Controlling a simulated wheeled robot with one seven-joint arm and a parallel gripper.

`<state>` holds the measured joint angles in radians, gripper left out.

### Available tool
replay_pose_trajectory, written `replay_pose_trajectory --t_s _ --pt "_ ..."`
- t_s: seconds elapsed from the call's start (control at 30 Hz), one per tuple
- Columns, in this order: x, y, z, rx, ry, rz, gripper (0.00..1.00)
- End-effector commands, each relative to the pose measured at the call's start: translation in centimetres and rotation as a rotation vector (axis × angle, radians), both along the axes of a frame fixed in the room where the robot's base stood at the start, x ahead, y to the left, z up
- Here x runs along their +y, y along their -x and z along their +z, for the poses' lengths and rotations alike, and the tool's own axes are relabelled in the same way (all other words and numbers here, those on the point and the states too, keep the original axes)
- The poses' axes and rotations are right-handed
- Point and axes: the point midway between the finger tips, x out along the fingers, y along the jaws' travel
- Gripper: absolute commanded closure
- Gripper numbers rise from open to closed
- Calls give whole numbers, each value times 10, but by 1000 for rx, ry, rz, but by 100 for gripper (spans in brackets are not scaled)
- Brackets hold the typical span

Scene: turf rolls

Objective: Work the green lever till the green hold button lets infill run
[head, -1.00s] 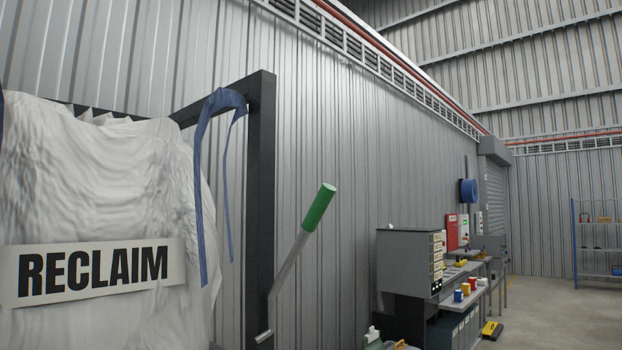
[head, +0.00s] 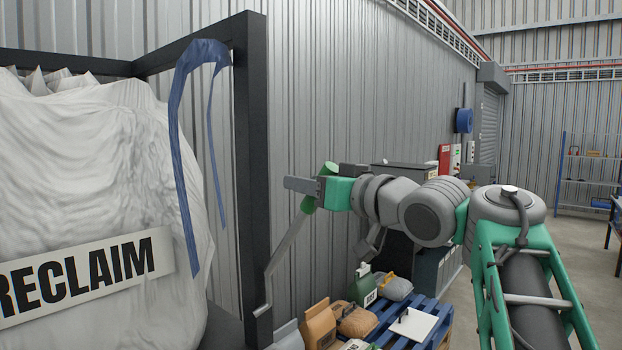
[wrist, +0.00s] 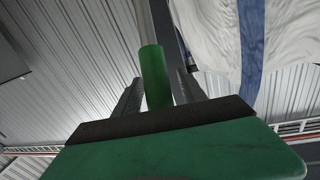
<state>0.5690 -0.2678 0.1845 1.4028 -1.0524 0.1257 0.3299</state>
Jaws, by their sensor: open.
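The green lever (head: 291,243) is a grey rod with a green grip, slanting up to the right from the dark frame post. My gripper (head: 307,187) is at the green grip, its jaws open. In the wrist view the green grip (wrist: 153,68) stands between the two fingers of my gripper (wrist: 157,90), with a gap on the left side; I cannot tell whether the right finger touches it. In the head view the gripper covers part of the grip. I cannot make out the green hold button.
A white RECLAIM bag (head: 95,170) with a blue strap (head: 180,150) hangs in the dark frame (head: 252,180) left of the lever. A blue pallet (head: 425,310) with several small sacks lies below my arm. Red and white wall boxes (head: 446,157) are farther back.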

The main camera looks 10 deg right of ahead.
Motion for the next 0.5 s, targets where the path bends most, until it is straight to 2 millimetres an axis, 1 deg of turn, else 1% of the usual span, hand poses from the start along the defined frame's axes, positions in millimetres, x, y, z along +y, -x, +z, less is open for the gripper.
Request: replay_pose_trajectory --t_s 0.2,0.5 --pt "-1 -1 -1 0 0 -2 51" --pt "-1 -1 0 0 0 -3 76"
